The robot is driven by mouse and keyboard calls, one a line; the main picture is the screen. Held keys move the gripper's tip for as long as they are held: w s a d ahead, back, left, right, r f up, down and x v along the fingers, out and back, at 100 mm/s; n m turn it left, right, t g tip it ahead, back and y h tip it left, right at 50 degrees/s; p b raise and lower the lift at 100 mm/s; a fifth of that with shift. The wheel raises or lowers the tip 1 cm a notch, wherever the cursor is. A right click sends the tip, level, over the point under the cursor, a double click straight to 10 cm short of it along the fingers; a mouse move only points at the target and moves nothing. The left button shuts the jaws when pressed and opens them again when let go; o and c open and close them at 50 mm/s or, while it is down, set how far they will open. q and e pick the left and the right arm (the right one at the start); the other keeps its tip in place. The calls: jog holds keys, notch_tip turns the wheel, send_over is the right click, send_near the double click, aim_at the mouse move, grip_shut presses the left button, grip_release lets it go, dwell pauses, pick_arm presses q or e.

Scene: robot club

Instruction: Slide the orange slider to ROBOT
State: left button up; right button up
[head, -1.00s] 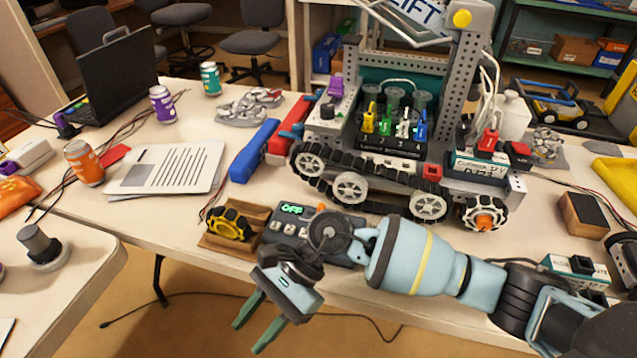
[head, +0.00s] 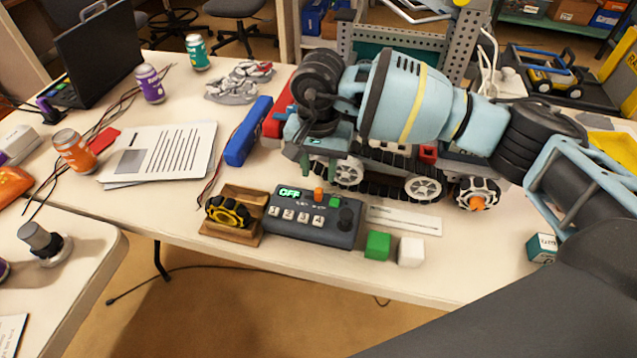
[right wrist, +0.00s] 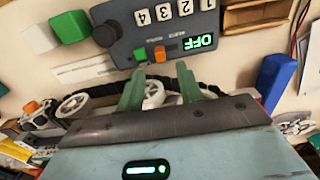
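The orange slider (head: 318,193) is a small knob on top of the dark grey control box (head: 285,232), near the table's front edge. The box has a lit green OFF display (head: 290,193), number keys, a green button (head: 334,202) and a black knob (head: 345,217). The small print by the slider is too small to read. My right gripper (head: 306,160) is behind the box, its fingers partly hidden. In the right wrist view its two green fingers (right wrist: 160,85) are apart and empty, pointing towards the box. The slider (right wrist: 160,53) shows just beyond the fingertips there, not touched.
A tracked robot (head: 425,188) stands behind the box, partly hidden by my right arm. A blue bar (head: 248,131) lies farther back.

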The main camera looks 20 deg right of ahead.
aim_at(318, 190)
notch_tip(318, 190, down, 6)
jog(key=shift+r, duration=0.15)
dwell(0.3)
grip_shut()
